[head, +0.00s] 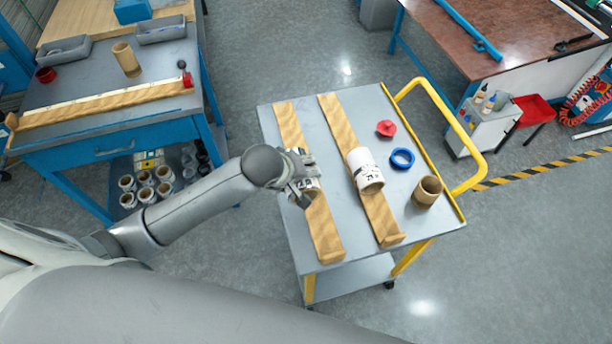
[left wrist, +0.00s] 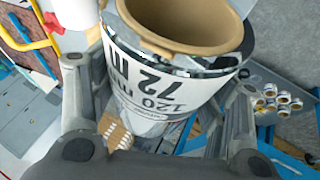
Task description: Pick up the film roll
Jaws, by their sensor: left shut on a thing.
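The film roll is white with black print and a brown core. In the left wrist view the film roll (left wrist: 165,75) fills the middle, its label reading 72 m and 120 mm, with one finger on each side. My left gripper (head: 303,188) is shut on it over the left wooden rail on the cart. In the head view the gripper hides much of the roll (head: 312,184); I cannot tell whether it touches the rail. My right gripper is not in view.
A second white roll (head: 365,168) lies on the right wooden rail (head: 380,217). A red piece (head: 385,128), a blue ring (head: 402,158) and a brown core (head: 428,190) stand on the cart's right side. The cart's yellow handle (head: 452,115) rises at right. A workbench (head: 90,75) stands at left.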

